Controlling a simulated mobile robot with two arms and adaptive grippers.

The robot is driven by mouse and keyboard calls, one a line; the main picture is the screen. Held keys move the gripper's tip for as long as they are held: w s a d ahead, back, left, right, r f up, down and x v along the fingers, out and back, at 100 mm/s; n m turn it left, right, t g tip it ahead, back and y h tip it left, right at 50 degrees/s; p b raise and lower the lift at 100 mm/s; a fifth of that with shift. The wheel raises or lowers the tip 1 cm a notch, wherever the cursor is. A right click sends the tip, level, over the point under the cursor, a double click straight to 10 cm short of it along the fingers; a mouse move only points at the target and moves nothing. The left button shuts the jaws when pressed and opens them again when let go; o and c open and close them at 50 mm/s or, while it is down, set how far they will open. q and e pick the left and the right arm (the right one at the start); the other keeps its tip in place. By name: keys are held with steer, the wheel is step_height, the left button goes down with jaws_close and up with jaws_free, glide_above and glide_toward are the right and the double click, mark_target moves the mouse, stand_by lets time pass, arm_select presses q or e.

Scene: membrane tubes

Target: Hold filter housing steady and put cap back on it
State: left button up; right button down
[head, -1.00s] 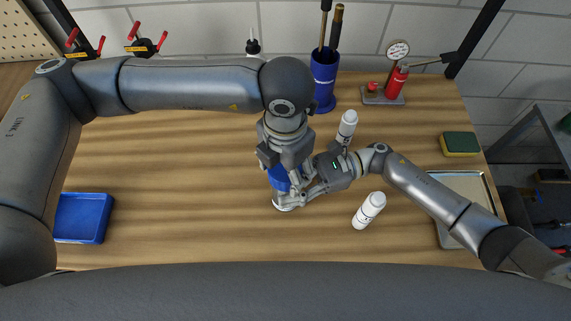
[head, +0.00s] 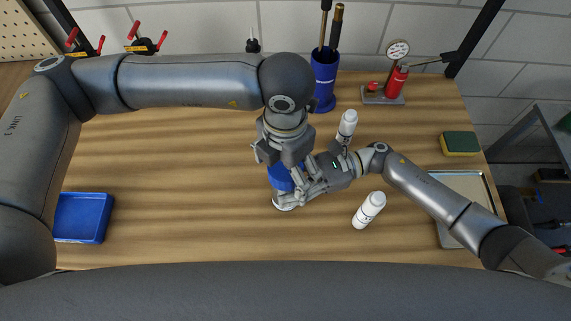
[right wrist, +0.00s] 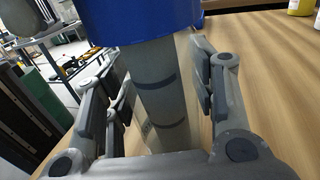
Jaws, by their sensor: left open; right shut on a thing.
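The blue cap (head: 281,177) is on top of the upright filter housing, directly under my left gripper; I cannot tell how firmly it is seated. The cap also shows large at the top of the right wrist view (right wrist: 140,20). The housing's grey cylindrical body (right wrist: 155,95) has dark bands and stands between my right gripper's fingers. Its pale base (head: 283,206) shows on the table in the head view. My left gripper (head: 284,160) is open, with its fingers spread above the cap. My right gripper (head: 303,187) is shut on the housing below the cap.
Two white tubes (head: 347,126) (head: 369,210) are right of the housing. A blue tray (head: 83,218) lies at left, a metal tray (head: 466,180) at right. A blue tool holder (head: 323,80), a red pump with gauge (head: 396,82) and a sponge (head: 459,144) are farther back.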

steer(key=c, duration=0.5)
jaws_free()
arm_select(q)
step_height(320, 180, up, 12)
steer(key=shift+f, duration=0.25)
arm_select(e)
steer(key=v, duration=1.2)
